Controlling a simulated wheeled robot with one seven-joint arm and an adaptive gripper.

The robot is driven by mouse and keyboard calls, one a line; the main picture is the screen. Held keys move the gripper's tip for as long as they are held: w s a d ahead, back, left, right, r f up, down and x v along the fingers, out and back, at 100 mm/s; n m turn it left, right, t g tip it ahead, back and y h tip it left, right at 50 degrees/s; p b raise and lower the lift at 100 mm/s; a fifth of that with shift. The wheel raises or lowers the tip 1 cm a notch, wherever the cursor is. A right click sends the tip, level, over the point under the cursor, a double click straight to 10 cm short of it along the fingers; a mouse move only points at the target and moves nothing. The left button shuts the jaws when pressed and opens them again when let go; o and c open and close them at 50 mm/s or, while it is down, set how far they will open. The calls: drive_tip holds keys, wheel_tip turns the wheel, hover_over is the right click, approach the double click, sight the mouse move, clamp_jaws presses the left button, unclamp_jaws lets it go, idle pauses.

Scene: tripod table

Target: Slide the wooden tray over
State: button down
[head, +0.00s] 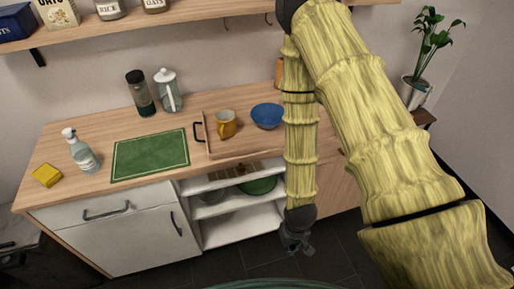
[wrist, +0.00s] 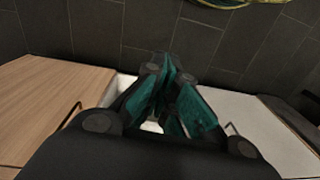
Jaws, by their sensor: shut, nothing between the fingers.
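The wooden tray (head: 250,143) lies on the wooden counter, right of the green mat. My gripper (head: 299,243) hangs low in front of the cabinets, below the counter and well apart from the tray. In the wrist view its teal fingers (wrist: 166,78) are closed together with nothing between them. The tray does not show in the wrist view.
The green mat (head: 150,155) lies left of the tray. A shelf (head: 170,22) runs above. A potted plant (head: 417,88) stands at right.

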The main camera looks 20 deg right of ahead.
sight(261, 151)
drive_tip(key=w+a+r+p, duration=0.1)
drive_tip(key=w+r+p, duration=0.1)
drive_tip(key=w+r, duration=1.1)
drive_tip(key=w+a+r+p, duration=0.1)
drive_tip(key=w+r+p, duration=0.1)
drive_tip(key=w+r, duration=1.1)
drive_tip(key=shift+n+h, duration=0.3)
drive_tip(key=shift+f+p, duration=2.65)
drive_tip(key=shift+f, duration=0.3)
